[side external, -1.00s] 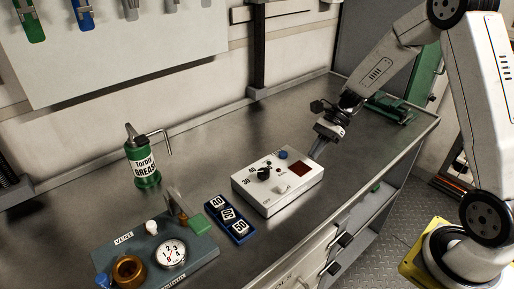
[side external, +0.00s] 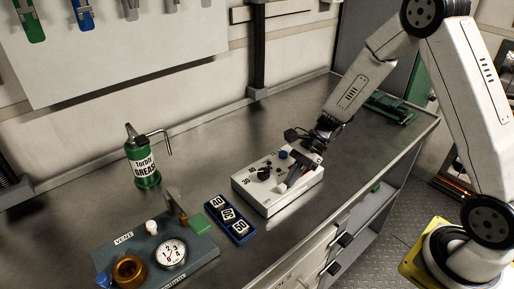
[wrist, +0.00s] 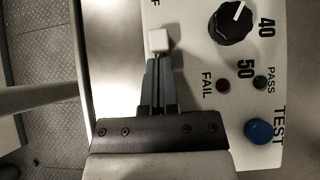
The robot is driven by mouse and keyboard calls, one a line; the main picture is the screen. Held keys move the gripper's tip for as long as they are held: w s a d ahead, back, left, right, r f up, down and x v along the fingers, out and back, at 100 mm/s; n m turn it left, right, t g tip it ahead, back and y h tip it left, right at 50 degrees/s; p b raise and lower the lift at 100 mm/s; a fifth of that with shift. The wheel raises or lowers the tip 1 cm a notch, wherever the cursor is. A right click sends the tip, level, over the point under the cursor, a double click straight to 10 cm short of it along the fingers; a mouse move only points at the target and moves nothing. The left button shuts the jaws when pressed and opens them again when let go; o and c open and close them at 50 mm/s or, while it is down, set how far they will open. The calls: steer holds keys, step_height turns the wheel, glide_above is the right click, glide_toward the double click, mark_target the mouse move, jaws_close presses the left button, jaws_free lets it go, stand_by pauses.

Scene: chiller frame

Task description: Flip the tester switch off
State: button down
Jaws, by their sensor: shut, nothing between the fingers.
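The tester is a white box (side external: 258,197) on the metal bench. In the wrist view its white top (wrist: 203,78) carries a black dial (wrist: 231,24), a blue TEST button (wrist: 258,131) and small FAIL and PASS lamps. A small white switch (wrist: 159,41) sits near its edge, beside a label of which only an "F" shows. My gripper (wrist: 157,60) is shut and empty, its fingertips right at the switch; I cannot tell whether they touch it. In the side view my gripper (side external: 287,188) is low over the tester and hides the switch and the red display.
A blue tray (side external: 243,238) with several numbered blocks lies left of the tester. A grey vent panel (side external: 203,252) with a gauge and a green grease can (side external: 146,170) stand further left. The bench behind the tester is clear.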

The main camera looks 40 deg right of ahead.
steer(key=shift+a, duration=0.1)
steer(key=shift+a, duration=1.15)
steer(key=shift+d, duration=0.55)
steer(key=d, duration=0.3)
steer(key=v, duration=1)
